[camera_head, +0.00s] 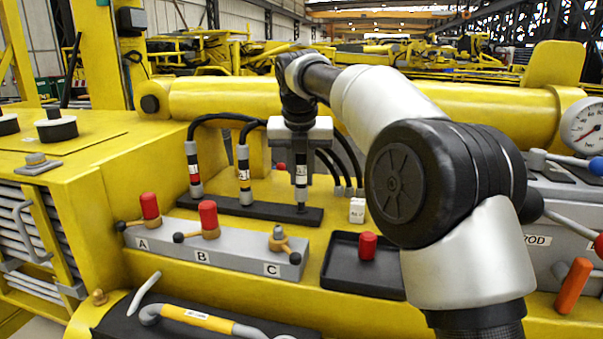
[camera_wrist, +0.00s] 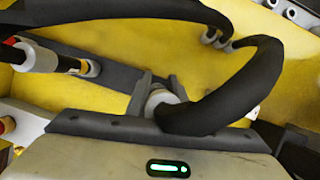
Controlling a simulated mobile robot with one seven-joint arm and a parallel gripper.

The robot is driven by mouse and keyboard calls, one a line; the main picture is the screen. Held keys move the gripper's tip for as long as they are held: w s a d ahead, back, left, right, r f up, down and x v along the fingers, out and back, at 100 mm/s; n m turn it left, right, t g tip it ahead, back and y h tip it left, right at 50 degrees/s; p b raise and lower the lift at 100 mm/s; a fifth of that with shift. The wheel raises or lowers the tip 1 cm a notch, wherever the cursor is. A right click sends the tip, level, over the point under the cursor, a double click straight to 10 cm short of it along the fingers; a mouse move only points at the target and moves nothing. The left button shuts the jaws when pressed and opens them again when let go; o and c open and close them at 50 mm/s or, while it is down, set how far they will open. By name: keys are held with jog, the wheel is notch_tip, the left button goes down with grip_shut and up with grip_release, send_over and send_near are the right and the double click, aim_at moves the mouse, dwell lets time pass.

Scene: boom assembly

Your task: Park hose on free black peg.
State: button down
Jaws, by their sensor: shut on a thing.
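My gripper (camera_head: 301,150) is shut on a black hose's banded end fitting (camera_head: 301,180), which hangs upright over the right end of a black strip (camera_head: 222,207). The fitting's lower tip is at a peg there; I cannot tell whether it is seated or just above. In the wrist view my gripper (camera_wrist: 158,88) has its two fingers around the grey fitting (camera_wrist: 160,100), and the black hose (camera_wrist: 235,90) arcs right from it. Two other hoses, one red-banded (camera_head: 194,170) and one yellow-banded (camera_head: 244,175), stand upright on the strip's left and middle.
A grey block (camera_head: 215,247) in front carries ports A, B and C; red caps cover A (camera_head: 149,206) and B (camera_head: 208,215), and C (camera_head: 278,238) is bare. A black tray (camera_head: 340,276) holds a red cap (camera_head: 367,246). A white tag block (camera_head: 357,210) stands right of the strip.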

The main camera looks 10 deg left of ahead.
jog(key=shift+f+b, duration=0.6)
jog(key=shift+f, duration=0.6)
dwell(0.6)
jog(key=c, duration=1.5)
grip_release()
jog(key=shift+o, duration=0.2)
